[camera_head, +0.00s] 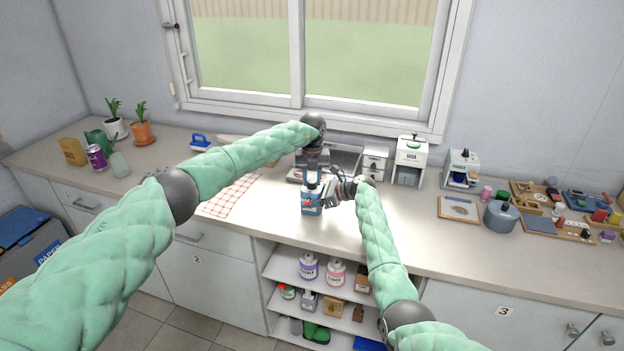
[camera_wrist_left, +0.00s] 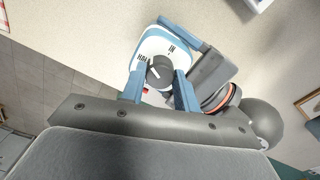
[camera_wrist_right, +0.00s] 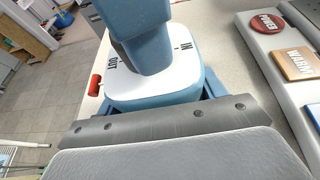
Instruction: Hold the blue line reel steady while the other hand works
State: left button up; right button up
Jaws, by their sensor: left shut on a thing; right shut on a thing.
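The blue line reel (camera_head: 310,208) stands upright on the counter, with a blue body and a white top. The top carries lettering, with IN readable in the left wrist view (camera_wrist_left: 165,42) and IN and OUT in the right wrist view (camera_wrist_right: 185,75). My left gripper (camera_head: 312,181) comes from above and is shut on the dark knob (camera_wrist_left: 160,72) on the reel's top. My right gripper (camera_head: 323,197) is shut on the reel's body from the right. A red part (camera_wrist_right: 94,85) sticks out at the reel's side.
A red-checked cloth (camera_head: 228,197) lies to the left. White drawers (camera_head: 375,160) and a white dispenser (camera_head: 410,160) stand behind right. A grey pot (camera_head: 500,217) and trays of blocks are farther right. The counter's front edge is close to the reel.

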aim_at(312, 181)
pick_arm(q)
jog(key=m, duration=0.6)
jog(key=shift+m, duration=0.3)
jog(key=m, duration=0.5)
jog(key=shift+m, duration=0.4)
jog(key=shift+a, duration=0.1)
jog(key=o, duration=1)
notch_tip(312, 181, up, 12)
pick_arm(e)
jog(key=o, duration=1.2)
jog(key=shift+o, duration=0.2)
